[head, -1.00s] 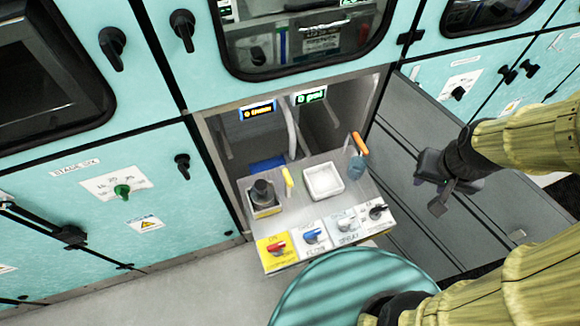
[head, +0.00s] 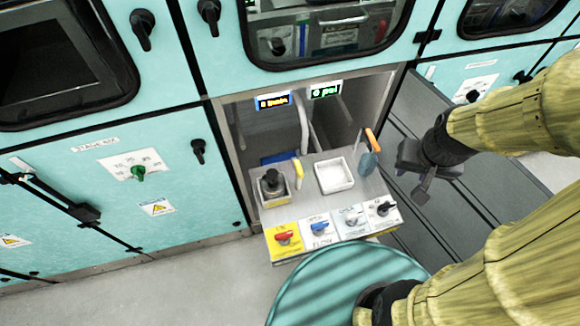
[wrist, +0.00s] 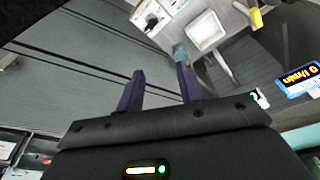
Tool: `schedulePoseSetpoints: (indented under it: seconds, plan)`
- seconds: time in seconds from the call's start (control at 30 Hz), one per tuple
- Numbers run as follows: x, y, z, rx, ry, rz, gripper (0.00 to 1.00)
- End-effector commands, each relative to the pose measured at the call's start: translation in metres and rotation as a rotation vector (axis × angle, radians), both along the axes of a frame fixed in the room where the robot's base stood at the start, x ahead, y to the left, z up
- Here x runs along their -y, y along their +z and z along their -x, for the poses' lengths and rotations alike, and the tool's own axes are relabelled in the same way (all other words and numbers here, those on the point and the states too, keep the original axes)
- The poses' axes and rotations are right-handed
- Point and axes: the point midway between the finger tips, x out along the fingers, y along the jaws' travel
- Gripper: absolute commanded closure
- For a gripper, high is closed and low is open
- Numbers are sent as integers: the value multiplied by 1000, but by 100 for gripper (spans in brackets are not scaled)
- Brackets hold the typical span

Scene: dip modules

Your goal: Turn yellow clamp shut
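A small upright yellow handle, which looks like the yellow clamp (head: 298,171), stands on the metal shelf between a dark knobbed fitting and a white tray. It also shows at the upper right of the wrist view (wrist: 256,18). My gripper (head: 411,181) is to the right of the shelf, apart from the clamp. In the wrist view its two fingers (wrist: 160,82) are spread with nothing between them, so it is open and empty.
The shelf (head: 340,204) carries a white tray (head: 335,176), an orange-handled tool (head: 371,140) at its right edge, a dark knobbed fitting (head: 271,184) and a front row of knobs including a red one (head: 284,238). A lit display (head: 273,102) hangs behind. Grey panels lie right.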

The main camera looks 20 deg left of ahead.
Motion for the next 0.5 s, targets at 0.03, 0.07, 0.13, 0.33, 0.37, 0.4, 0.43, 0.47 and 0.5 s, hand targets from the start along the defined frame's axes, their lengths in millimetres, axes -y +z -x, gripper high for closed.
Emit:
schedulePoseSetpoints:
  seconds: [0.03, 0.07, 0.13, 0.33, 0.37, 0.4, 0.43, 0.47, 0.5]
  plan:
    - [0, 0, 0, 0, 0, 0, 64]
    - [0, 0, 0, 0, 0, 0, 64]
    - [0, 0, 0, 0, 0, 0, 64]
    - [-1, 0, -1, -1, 2, 0, 64]
    - [-2, 0, -2, -3, 6, 1, 64]
    - [-4, 1, -4, -7, 14, 3, 64]
    - [-7, 1, -6, -12, 24, 5, 64]
    - [-11, 1, -9, -19, 37, 8, 64]
    - [-17, 2, -14, -29, 58, 13, 64]
